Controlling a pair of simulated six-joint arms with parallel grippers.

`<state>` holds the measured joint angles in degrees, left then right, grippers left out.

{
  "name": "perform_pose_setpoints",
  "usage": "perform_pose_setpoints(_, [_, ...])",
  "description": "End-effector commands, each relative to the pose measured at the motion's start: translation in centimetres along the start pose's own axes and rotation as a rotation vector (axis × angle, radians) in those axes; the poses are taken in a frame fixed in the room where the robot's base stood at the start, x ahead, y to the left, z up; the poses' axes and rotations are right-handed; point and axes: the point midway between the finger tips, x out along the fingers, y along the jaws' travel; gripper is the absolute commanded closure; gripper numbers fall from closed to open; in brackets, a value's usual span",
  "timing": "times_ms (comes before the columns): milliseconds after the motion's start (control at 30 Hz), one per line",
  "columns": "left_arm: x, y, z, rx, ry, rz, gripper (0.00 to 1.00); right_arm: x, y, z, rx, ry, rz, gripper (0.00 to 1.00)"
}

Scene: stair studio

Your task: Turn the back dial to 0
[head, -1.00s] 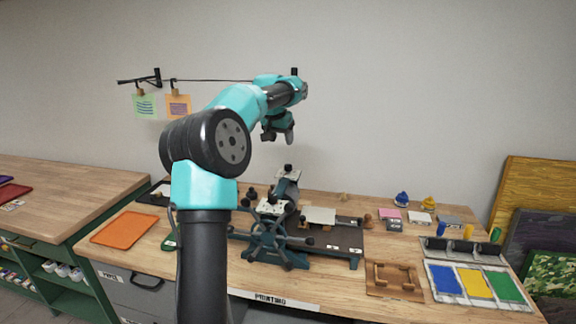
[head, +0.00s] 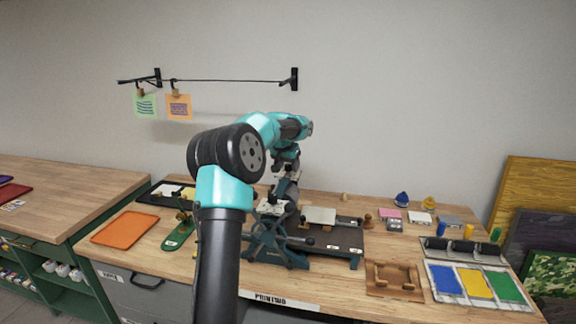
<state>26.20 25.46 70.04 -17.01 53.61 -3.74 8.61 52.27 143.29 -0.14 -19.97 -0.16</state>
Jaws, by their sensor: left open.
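The printing press (head: 272,240), dark teal with a spoked wheel on its front, stands on the middle of the wooden table. The back dial at the top rear of the press is hidden behind my left gripper or too small to make out, so its reading cannot be told. My left gripper (head: 286,170) is open and points down at the top rear of the press. I cannot tell whether it touches the press or is around the dial. My right gripper is not in view.
A small green tool (head: 178,231) and an orange tray (head: 125,230) lie left of the press. A wooden frame (head: 394,281), an ink tray (head: 477,285) and a roller rack (head: 461,249) are at the right. A drying line (head: 225,81) hangs on the wall.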

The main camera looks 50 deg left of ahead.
Motion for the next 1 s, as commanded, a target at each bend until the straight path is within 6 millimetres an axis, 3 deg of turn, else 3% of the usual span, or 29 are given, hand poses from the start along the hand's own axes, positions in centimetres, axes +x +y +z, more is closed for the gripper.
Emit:
perform_pose_setpoints(167, [-0.02,-0.01,0.0,0.0,0.0,0.0,0.44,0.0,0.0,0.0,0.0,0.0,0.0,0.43])
perform_pose_setpoints(667, [-0.06,-0.01,0.0,0.0,0.0,0.0,0.92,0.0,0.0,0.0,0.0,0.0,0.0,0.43])
perform_pose_setpoints(1000, [-0.08,0.0,0.0,-0.028,0.0,-0.013,0.92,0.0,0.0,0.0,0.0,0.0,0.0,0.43])
